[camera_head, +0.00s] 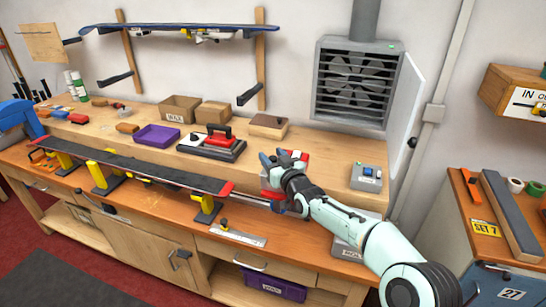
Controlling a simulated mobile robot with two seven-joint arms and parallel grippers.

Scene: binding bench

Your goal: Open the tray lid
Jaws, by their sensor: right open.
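My right gripper (282,160) reaches in from the lower right, over the front edge of the raised back shelf. It is open, and nothing shows held between its fingers. A red object (270,185) is partly hidden behind and below it; whether they touch I cannot tell. A small wooden box with a brown top (268,121) stands on the shelf just behind the gripper, its top lying flat; it may be the lidded tray. A purple open tray (157,136) sits further left, with no lid seen on it. My left gripper is not in view.
A ski or board (140,168) lies across yellow-and-black supports on the bench. A red-and-black iron-like tool (216,142) stands left of the gripper. A grey-and-blue device (367,176) stands right, below a vent fan (355,85) with an open door.

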